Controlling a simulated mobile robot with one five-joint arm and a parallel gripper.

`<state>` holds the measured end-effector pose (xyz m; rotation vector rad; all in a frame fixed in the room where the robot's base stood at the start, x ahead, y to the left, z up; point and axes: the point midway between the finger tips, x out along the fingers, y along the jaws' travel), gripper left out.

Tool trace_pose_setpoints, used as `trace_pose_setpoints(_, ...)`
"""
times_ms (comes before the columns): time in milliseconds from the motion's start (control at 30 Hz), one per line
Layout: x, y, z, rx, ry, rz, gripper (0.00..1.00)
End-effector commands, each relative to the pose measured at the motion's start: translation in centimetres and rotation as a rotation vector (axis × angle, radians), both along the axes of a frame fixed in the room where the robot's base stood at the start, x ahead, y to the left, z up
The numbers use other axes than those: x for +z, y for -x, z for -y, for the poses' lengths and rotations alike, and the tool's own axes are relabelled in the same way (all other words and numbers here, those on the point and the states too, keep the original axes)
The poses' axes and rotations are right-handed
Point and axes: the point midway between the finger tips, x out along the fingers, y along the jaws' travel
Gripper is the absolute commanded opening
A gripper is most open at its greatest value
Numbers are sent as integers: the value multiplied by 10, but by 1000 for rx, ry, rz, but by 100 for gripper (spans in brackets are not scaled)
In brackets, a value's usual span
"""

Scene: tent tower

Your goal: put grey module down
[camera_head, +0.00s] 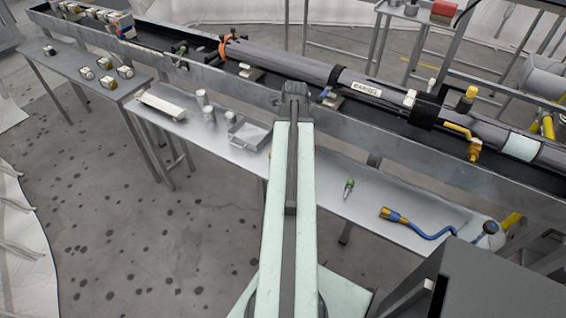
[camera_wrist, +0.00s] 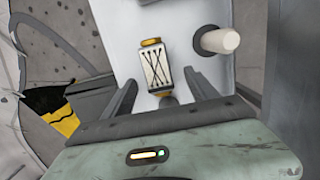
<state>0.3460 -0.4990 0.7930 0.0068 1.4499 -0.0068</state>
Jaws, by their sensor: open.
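In the wrist view my gripper (camera_wrist: 161,76) is open, with one dark finger on each side of a small module (camera_wrist: 154,66). The module has a pale grey-white face with crossed black lines and gold-coloured ends. It rests on a pale grey surface (camera_wrist: 187,14), and I see a gap between it and each finger. I cannot tell for certain that this is the grey module. In the head view my arm reaches forward to the long bench, and its end hides the fingers and this module.
A pale cylinder (camera_wrist: 217,40) stands close right of the module. In the head view a long dark barrel (camera_head: 285,62) lies on the bench. Several small modules stand on the left table (camera_head: 62,66).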

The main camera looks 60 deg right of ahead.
Motion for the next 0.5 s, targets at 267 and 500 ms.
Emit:
trace_pose_setpoints(267,-28,-7,-3,1,0,0,67)
trace_pose_setpoints(500,-53,-12,-4,1,0,0,67)
